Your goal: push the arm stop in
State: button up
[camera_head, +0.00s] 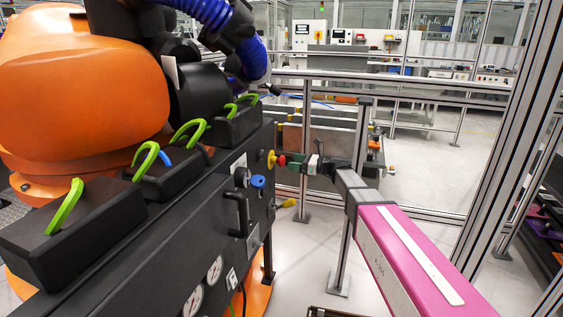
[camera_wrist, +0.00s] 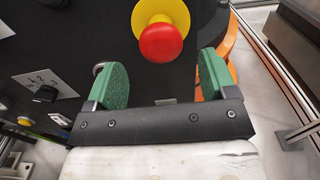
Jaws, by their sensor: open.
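The arm stop is a red mushroom button on a yellow collar (camera_head: 271,159) on the side of a black cabinet. In the wrist view the red button (camera_wrist: 162,44) faces me, above the middle of the picture. My gripper (camera_wrist: 163,74) is open, with its two green-padded fingers standing apart and nothing between them. The button lies past the fingertips, roughly centred between them. In the head view my gripper (camera_head: 296,164) is close to the button on its right. Contact cannot be told.
The black cabinet (camera_head: 130,235) also bears a blue knob (camera_head: 258,181), a black handle (camera_head: 238,212) and gauges (camera_head: 215,270). A big orange robot (camera_head: 70,90) stands at the left. Metal fence rails (camera_head: 400,83) run behind, with a thick post (camera_head: 510,140) at the right.

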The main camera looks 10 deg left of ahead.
aim_at(282, 160)
jog(key=shift+w+a, duration=0.15)
jog(key=shift+a, duration=1.4)
jog(key=shift+w+a, duration=0.1)
jog(key=shift+a, duration=1.45)
